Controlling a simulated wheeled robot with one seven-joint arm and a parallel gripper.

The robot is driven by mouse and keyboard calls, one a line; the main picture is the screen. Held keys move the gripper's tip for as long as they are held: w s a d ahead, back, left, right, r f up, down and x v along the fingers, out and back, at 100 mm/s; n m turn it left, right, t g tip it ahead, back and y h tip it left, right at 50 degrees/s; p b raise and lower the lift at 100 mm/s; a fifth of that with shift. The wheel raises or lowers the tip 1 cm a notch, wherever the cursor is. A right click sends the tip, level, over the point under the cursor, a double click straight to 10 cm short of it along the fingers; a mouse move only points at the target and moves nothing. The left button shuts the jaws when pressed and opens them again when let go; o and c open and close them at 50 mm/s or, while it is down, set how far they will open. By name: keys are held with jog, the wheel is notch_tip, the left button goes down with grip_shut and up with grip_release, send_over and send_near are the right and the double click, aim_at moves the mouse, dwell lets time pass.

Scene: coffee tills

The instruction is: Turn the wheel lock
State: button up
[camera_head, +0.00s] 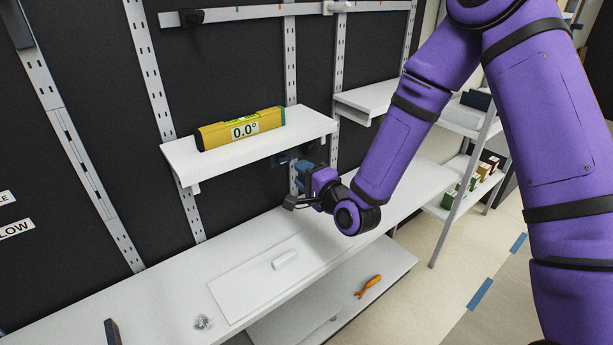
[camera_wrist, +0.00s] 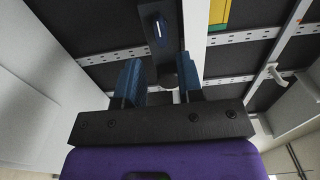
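My gripper (camera_wrist: 158,78) is open, with its two blue fingers apart and nothing visibly clamped between them. In the head view my gripper (camera_head: 303,172) is at the wall, just under the right end of the upper shelf. A dark plate with a small pale slot or handle (camera_wrist: 159,26), possibly the wheel lock, is beyond the fingers in the wrist view. In the head view a dark blue piece (camera_head: 281,160) shows on the wall beside the gripper, partly hidden. I cannot tell whether the fingers touch the plate.
An orange tool (camera_head: 368,286) lies on the lower shelf.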

aim_at(287, 161)
jog(key=x, duration=0.6)
jog(key=shift+w+a, duration=0.2)
jog(key=shift+w, duration=0.1)
jog(key=c, duration=0.6)
jog(key=shift+o, duration=0.2)
jog(key=m, duration=0.5)
jog(key=shift+w+d, duration=0.1)
jog(key=m, duration=0.4)
jog(key=shift+f, duration=0.1)
jog(key=m, duration=0.9)
jog(key=o, duration=0.8)
